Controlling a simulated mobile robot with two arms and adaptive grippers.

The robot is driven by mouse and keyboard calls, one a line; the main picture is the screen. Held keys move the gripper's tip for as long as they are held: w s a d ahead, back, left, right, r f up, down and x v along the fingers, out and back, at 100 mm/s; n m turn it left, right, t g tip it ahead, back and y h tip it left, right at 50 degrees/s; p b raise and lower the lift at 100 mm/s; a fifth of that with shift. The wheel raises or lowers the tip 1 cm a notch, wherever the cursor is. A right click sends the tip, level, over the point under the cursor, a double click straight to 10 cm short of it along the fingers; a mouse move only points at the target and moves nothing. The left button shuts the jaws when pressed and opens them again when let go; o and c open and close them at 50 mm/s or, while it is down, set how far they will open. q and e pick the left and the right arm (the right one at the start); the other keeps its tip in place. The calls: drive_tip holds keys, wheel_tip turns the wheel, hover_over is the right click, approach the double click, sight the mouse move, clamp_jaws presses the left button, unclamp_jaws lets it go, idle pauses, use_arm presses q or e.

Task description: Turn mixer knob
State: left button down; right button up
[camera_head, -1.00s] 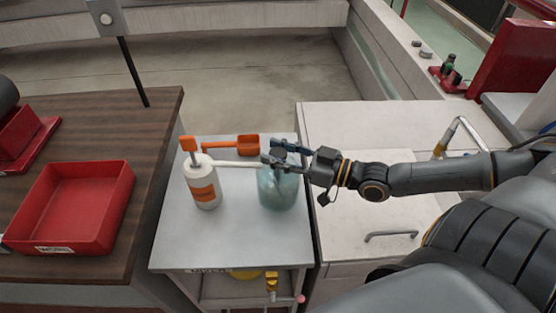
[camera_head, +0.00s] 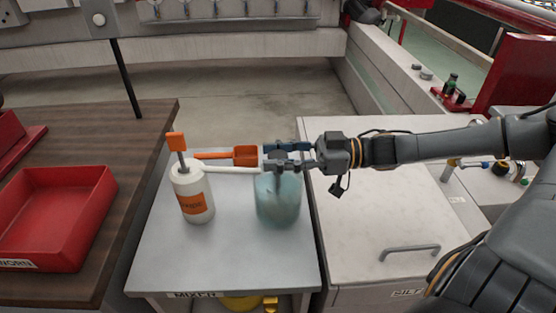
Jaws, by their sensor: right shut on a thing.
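A cloudy blue-green jar (camera_head: 278,203) stands on the grey mixer table, with a dark upright rod inside it. My right gripper (camera_head: 285,160) reaches in from the right, level, directly over the jar's mouth. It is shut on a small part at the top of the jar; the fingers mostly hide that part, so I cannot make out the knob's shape. A white bottle (camera_head: 190,188) with an orange label and an orange top (camera_head: 176,142) stands to the left, its white spout (camera_head: 235,170) reaching to the jar. My left gripper is out of view.
An orange scoop (camera_head: 245,155) lies behind the jar. The grey table (camera_head: 225,260) has free room in front, above its label. A red tray (camera_head: 58,235) sits on the wooden counter (camera_head: 130,190) at left. A white cabinet (camera_head: 370,215) with a handle stands at right.

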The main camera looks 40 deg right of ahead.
drive_tip(key=o, duration=1.2)
drive_tip(key=shift+d, duration=0.15)
drive_tip(key=v, duration=1.1)
drive_tip(key=shift+s+d, duration=0.3)
